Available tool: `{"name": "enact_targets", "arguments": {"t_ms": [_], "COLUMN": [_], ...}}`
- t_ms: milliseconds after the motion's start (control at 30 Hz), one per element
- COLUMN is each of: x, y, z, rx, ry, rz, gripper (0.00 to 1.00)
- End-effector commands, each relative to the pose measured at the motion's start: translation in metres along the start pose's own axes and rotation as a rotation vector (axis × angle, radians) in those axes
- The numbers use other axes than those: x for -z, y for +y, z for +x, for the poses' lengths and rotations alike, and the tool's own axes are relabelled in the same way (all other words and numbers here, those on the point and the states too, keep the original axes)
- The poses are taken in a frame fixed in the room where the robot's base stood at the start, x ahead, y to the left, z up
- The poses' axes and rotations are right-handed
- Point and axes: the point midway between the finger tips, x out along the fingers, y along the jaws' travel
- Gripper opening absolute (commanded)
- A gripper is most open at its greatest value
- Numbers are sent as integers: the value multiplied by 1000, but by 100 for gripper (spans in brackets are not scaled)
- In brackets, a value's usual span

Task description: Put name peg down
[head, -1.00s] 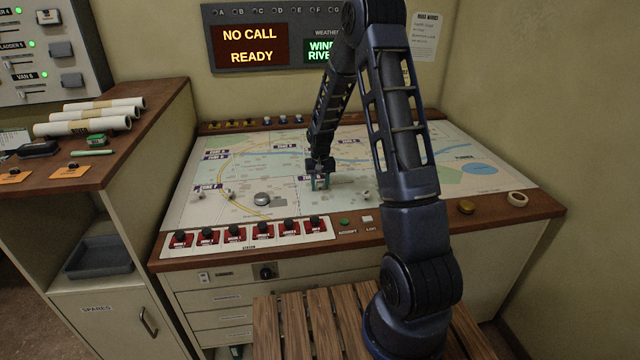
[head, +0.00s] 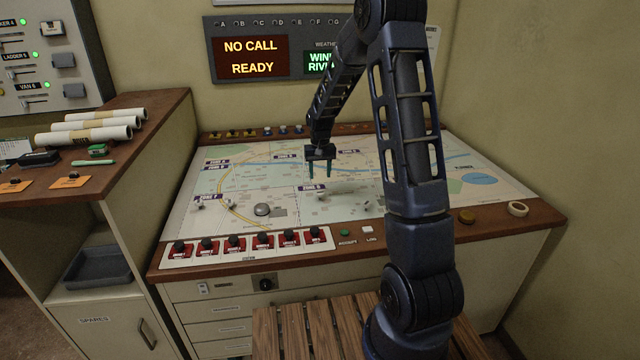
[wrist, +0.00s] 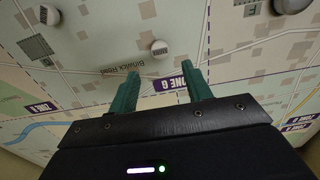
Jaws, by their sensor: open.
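A small white peg (wrist: 160,47) with dark lettering on its top stands on the map (wrist: 110,40), just beyond my fingertips in the wrist view. The lettering is too small to read. A second white peg (wrist: 50,14) stands farther left there. My gripper (head: 318,175) is open and empty, with its green fingers pointing down above the map near the ZONE G label (head: 312,188). In the wrist view the fingers (wrist: 158,82) are spread apart with nothing between them, and the nearer peg is apart from both.
A grey dome (head: 262,210) sits on the map to the left, with small pegs (head: 201,205) beyond it. Red switches (head: 264,240) line the front edge. My arm hides part of the map's right side.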

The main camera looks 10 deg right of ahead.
Motion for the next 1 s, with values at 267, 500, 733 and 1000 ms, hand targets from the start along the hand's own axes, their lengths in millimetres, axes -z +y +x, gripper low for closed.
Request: {"name": "enact_targets", "arguments": {"t_ms": [267, 500, 733, 1000], "x": [-1, -25, -73, -136], "y": [0, 12, 31, 51], "z": [-25, -66, -123, -175], "rx": [0, 1, 2, 2], "ry": [2, 39, 96, 163], "rz": [1, 2, 2, 2], "gripper": [49, 49, 49, 49]}}
